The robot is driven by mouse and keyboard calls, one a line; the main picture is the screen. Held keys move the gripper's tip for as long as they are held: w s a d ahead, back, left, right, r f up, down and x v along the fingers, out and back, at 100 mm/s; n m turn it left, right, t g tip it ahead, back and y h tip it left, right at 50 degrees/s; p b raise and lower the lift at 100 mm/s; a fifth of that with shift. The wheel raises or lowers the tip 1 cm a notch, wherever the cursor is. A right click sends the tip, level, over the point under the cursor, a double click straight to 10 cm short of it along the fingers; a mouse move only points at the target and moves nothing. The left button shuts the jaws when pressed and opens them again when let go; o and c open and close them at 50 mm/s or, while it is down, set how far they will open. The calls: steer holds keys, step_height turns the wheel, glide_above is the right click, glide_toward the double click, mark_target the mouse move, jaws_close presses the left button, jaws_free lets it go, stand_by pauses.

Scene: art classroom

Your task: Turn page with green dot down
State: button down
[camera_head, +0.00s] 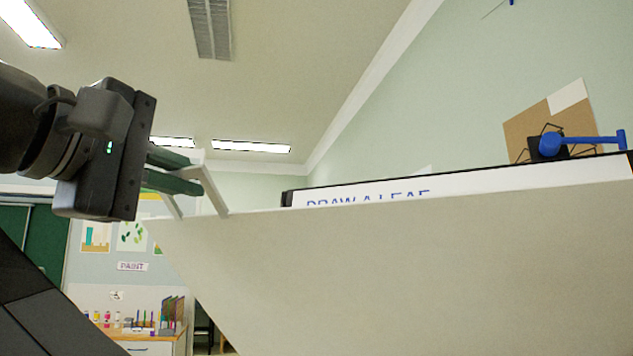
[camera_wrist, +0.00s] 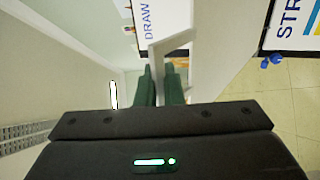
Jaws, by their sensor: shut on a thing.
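A large pale page (camera_head: 400,265) fills the lower right of the head view, standing out with its blank face toward the camera. A light frame-like handle (camera_head: 213,188) sticks out from its upper left edge. My gripper (camera_head: 190,172) is at the upper left, its green fingers shut on the handle. In the wrist view my gripper (camera_wrist: 160,78) also closes on the pale handle (camera_wrist: 153,55). No green dot shows in either view.
Behind the page stands a dark-edged board with a sheet reading DRAW A LEAF (camera_head: 370,196). A blue knob (camera_head: 548,146) sits at the board's upper right. A bench with art supplies (camera_head: 150,335) stands at the lower left. The wrist view shows another lettered sheet (camera_wrist: 295,25).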

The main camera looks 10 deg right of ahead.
steer(key=s+a+f+b, duration=0.1)
steer(key=b, duration=0.2)
steer(key=s+a+f+b, duration=0.1)
steer(key=b, duration=0.3)
steer(key=shift+s+f, duration=0.1)
steer(key=shift+f, duration=0.3)
steer(key=s+a+f+b, duration=0.3)
steer(key=f+b, duration=0.4)
steer(key=b, duration=0.4)
steer(key=shift+s+a+f, duration=0.2)
steer(key=shift+s+f, duration=0.15)
steer(key=shift+s, duration=0.45)
